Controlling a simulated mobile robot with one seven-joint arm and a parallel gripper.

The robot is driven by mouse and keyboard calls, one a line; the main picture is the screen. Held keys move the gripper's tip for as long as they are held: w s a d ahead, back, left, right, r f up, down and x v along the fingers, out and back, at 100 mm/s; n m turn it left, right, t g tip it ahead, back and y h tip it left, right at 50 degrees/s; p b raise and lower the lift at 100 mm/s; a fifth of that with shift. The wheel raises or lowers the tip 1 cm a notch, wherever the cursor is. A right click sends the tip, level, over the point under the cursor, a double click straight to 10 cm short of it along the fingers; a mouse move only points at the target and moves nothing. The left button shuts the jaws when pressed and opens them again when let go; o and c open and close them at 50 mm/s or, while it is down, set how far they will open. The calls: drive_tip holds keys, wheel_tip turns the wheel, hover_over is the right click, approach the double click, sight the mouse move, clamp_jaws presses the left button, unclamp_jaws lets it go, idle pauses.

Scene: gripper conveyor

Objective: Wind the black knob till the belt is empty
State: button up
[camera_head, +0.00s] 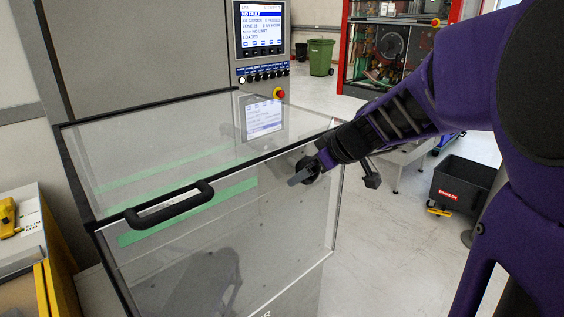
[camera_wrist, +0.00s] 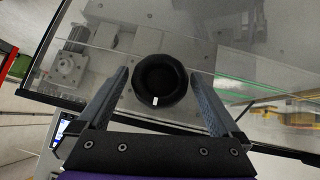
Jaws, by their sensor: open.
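The black knob (camera_wrist: 160,82) is round with a white mark near its lower edge in the wrist view. It sits on the clear front panel of the machine's enclosure. My gripper (camera_wrist: 164,80) is open, with one finger on each side of the knob and a visible gap to both. In the head view my gripper (camera_head: 308,172) is at the right end of the enclosure's front, and the knob there is mostly hidden by it. A green belt (camera_head: 190,208) shows through the clear panel. I see no items on its visible part.
The clear enclosure (camera_head: 240,230) has a black handle (camera_head: 170,204) at its front edge. A control screen (camera_head: 262,28) with buttons and a red stop button (camera_head: 278,93) stands behind it. A black bin (camera_head: 462,184) is on the floor at right. Open floor lies between.

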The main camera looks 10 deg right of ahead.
drive_tip(key=shift+w+f, duration=0.1)
drive_tip(key=shift+f, duration=0.05)
drive_tip(key=c, duration=1.2)
drive_tip(key=shift+c, duration=0.2)
